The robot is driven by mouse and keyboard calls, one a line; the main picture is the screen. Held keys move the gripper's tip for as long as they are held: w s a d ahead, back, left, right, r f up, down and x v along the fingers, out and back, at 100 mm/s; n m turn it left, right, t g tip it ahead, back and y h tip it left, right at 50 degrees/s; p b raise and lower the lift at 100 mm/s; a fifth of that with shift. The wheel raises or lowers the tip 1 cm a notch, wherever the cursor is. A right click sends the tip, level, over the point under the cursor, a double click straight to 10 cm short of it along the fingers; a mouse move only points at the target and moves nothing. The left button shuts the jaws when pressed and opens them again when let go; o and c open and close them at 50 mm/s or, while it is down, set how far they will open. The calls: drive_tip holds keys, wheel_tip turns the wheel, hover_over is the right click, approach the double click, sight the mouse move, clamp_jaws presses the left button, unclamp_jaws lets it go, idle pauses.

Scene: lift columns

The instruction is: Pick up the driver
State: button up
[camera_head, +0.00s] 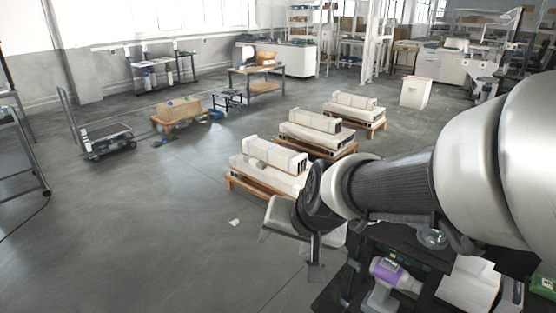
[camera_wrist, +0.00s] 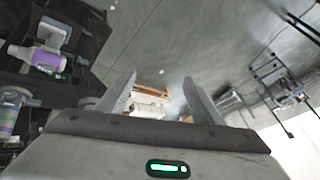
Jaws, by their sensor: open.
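The driver (camera_head: 395,273), with a purple and white body and a pale grey handle, is on a dark workbench (camera_head: 345,285) at the bottom right of the head view. It shows at the upper left in the wrist view (camera_wrist: 42,58), well outside the jaws. My gripper (camera_head: 300,250) is left of the driver in the head view, over the bench's left edge or beyond it. In the wrist view the two fingers (camera_wrist: 158,88) stand apart with nothing between them but the distant floor and pallets. My arm hides part of the bench.
A clear-topped container (camera_head: 432,238) stands behind the driver on the bench. A white box (camera_head: 470,283) and a green item (camera_head: 543,285) are to the right. Pallets with white blocks (camera_head: 275,160) stand on the floor beyond. The floor at left is mostly open.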

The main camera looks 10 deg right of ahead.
drive_tip(key=w+d+f+m+h+b, duration=0.1)
drive_tip(key=w+f+m+b, duration=0.3)
drive_tip(key=f, duration=1.1)
drive_tip(key=m+t+h+b, duration=0.2)
drive_tip(key=t+h+b, duration=0.3)
drive_tip(key=h+b, duration=1)
approach(380, 293)
drive_tip(key=x, duration=0.4)
drive_tip(key=b+x, duration=0.1)
drive_tip(key=x, duration=0.1)
drive_tip(key=shift+s+d+f, duration=0.15)
drive_tip(key=shift+d+f, duration=0.1)
drive_tip(key=shift+f, duration=0.1)
drive_tip(key=shift+w+a+b+x, duration=0.1)
drive_tip(key=shift+b+x, duration=0.2)
drive_tip(key=shift+x, duration=1.2)
drive_tip(key=shift+w+a+b+x, duration=0.15)
drive_tip(key=shift+b+x, duration=0.15)
drive_tip(key=shift+x, duration=1.15)
drive_tip(key=shift+r, duration=0.2)
clamp_jaws()
drive_tip(key=shift+r, duration=0.2)
